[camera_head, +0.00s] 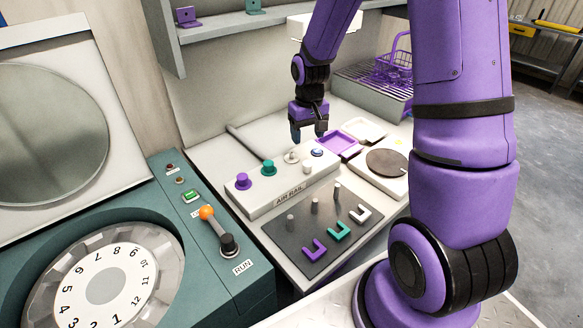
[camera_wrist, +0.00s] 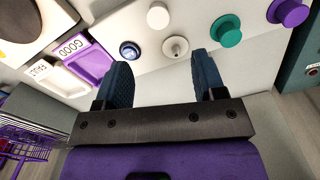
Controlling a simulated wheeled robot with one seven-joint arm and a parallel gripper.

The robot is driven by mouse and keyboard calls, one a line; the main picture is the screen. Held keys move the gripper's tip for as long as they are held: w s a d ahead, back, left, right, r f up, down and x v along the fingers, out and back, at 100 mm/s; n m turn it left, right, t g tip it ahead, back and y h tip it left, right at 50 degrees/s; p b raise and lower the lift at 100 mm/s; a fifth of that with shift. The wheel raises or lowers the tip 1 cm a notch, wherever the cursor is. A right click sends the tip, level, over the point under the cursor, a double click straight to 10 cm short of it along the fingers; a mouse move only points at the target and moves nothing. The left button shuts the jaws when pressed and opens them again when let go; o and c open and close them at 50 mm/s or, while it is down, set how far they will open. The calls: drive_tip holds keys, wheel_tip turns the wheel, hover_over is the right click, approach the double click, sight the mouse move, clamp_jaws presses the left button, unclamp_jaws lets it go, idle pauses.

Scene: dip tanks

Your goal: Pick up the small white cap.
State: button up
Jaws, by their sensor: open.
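The small white cap (camera_wrist: 157,14) shows as a round white knob near the top edge of the wrist view. It stands on the light-coloured air rail (camera_head: 288,190), close to a bare white fitting (camera_wrist: 175,48) with a small tip. In the head view the cap (camera_head: 306,167) is pale and hard to make out against the rail. My gripper (camera_head: 308,138) hangs above the back of the rail, fingers down. In the wrist view its two dark fingers (camera_wrist: 158,78) stand apart with nothing between them. The cap lies beyond the fingertips, not touched.
A teal cap (camera_head: 268,167) and a purple cap (camera_head: 243,181) stand on the rail, left of the fitting. A blue button (camera_wrist: 130,50) is beside it. A purple tray (camera_head: 338,144) marked GOOD lies right. A dark plate with pegs and U-shaped clips (camera_head: 314,249) lies in front.

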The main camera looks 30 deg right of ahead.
hover_over(308, 163)
drive_tip(key=f, duration=0.5)
drive_tip(key=shift+w+a, duration=0.25)
drive_tip(key=shift+w, duration=0.05)
drive_tip(key=shift+s+d+f, duration=0.1)
drive_tip(key=shift+s+f, duration=0.05)
drive_tip(key=shift+f, duration=1.25)
drive_tip(key=shift+s+d+f, duration=0.1)
drive_tip(key=shift+s+f, duration=0.05)
drive_tip(key=shift+f, duration=1.25)
drive_tip(key=c, duration=1)
